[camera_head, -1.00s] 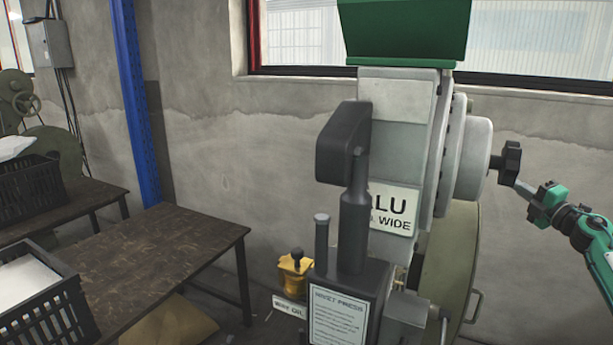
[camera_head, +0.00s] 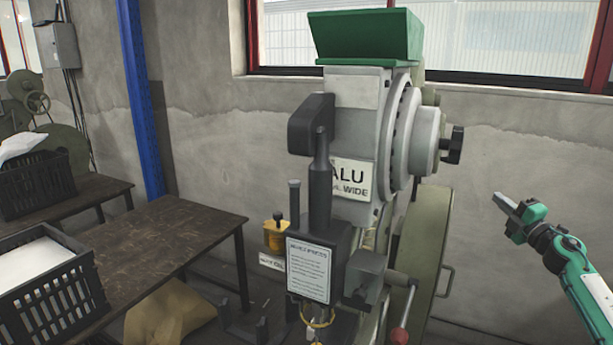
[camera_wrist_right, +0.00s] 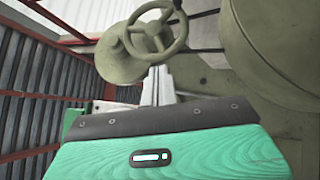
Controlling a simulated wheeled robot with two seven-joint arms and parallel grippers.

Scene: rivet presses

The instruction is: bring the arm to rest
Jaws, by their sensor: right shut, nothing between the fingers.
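My right gripper (camera_head: 501,201) shows at the right of the head view on its green arm. Its pale fingers are shut together with nothing between them. They point up and left and stand clear, right of and below the black knob (camera_head: 453,145) of the rivet press (camera_head: 352,110). In the right wrist view the shut fingers (camera_wrist_right: 158,84) show past the green gripper body, with a handwheel (camera_wrist_right: 156,32) beyond them. My left gripper is not in view.
The press carries a green hopper (camera_head: 366,38) on top and a red-tipped lever (camera_head: 400,335) low down. A dark table (camera_head: 165,240) stands at the left, with a black crate (camera_head: 75,290) near it. Bare wall lies behind my right gripper.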

